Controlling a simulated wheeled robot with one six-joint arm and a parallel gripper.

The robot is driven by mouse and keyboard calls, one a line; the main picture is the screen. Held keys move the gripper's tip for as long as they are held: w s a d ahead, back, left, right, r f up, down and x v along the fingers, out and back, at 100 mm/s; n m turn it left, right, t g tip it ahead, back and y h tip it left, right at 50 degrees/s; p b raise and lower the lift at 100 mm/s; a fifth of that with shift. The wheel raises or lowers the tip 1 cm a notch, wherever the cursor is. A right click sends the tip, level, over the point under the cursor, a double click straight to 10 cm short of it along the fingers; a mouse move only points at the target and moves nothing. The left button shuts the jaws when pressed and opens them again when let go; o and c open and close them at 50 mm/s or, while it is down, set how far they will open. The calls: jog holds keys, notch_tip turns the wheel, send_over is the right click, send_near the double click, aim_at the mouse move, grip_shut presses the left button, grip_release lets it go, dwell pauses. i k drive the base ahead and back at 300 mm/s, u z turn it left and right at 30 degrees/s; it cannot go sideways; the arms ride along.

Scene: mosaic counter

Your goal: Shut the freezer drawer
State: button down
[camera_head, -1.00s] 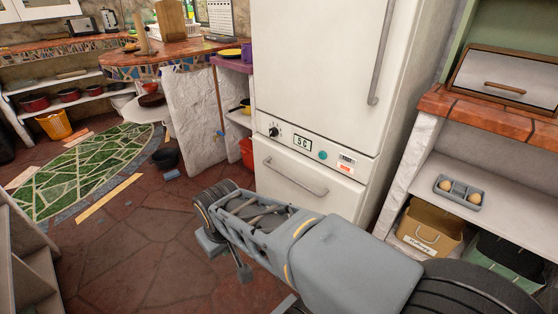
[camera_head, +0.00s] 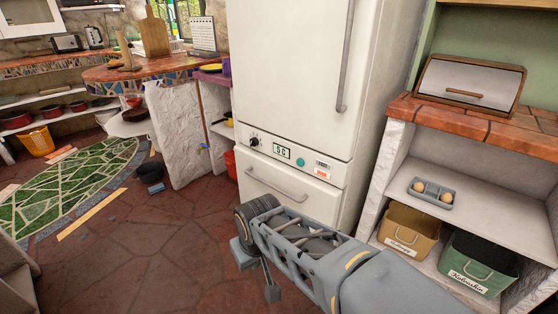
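The freezer drawer (camera_head: 312,196) is the white lower front of the tall white fridge (camera_head: 292,75), below the control panel, with a grey bar handle (camera_head: 275,186). Its front looks nearly flush with the panel above; I cannot tell whether a small gap is left. My gripper (camera_head: 257,272) points down over the floor, in front of and below the drawer handle in the picture. Its two grey fingertips look apart with nothing between them. I see no contact with the drawer.
Right of the fridge stands a shelf unit (camera_head: 398,165) with an egg tray (camera_head: 418,187), a tan bin (camera_head: 405,236) and a green bin (camera_head: 483,262). A red bucket (camera_head: 230,165) and a dark pot (camera_head: 150,173) are at left.

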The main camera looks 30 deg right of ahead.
aim_at(259, 173)
jog(key=z, duration=0.05)
jog(key=i, duration=0.95)
jog(key=u, duration=0.65)
